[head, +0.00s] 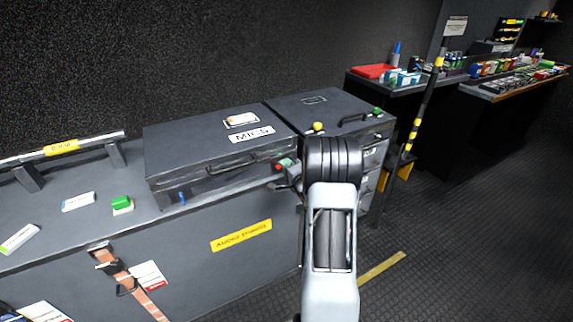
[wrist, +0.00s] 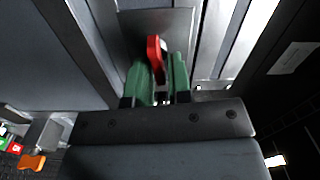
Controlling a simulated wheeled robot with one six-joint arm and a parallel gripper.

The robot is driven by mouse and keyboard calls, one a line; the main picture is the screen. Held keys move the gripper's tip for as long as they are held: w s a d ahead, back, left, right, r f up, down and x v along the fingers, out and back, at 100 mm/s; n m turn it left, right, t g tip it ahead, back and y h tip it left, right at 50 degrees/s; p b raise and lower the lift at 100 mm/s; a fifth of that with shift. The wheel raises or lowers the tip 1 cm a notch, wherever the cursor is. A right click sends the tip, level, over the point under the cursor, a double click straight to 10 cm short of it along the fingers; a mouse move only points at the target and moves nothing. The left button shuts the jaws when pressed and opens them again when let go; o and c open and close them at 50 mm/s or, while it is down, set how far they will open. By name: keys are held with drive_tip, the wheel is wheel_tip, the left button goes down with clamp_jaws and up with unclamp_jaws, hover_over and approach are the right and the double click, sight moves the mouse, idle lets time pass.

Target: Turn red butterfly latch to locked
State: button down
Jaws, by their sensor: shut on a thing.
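The red butterfly latch (wrist: 155,58) shows in the wrist view as an upright red tab in front of a grey metal plate (wrist: 178,22). The green fingers of my gripper (wrist: 160,78) are on both sides of it and shut on it. In the head view, my gripper (head: 285,166) is at the front right corner of the case marked MICS (head: 200,137), with a bit of red and green showing there. My arm hides part of that corner. The exact angle of the latch is hard to tell.
A second dark case (head: 325,103) with a handle stands right of the MICS case. The counter (head: 60,225) holds a green block (head: 121,203) and white labels. A striped pole (head: 425,105) stands to the right. The floor (head: 450,230) at right is clear.

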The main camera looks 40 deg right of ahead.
drive_tip(key=shift+m, duration=0.7)
drive_tip(key=shift+f, duration=0.1)
drive_tip(key=c, duration=1.2)
unclamp_jaws()
drive_tip(key=shift+c, duration=0.2)
drive_tip(key=s+a, duration=0.1)
drive_tip(key=s, duration=1.2)
drive_tip(key=shift+s+a+p, duration=0.35)
drive_tip(key=shift+a+p, duration=0.05)
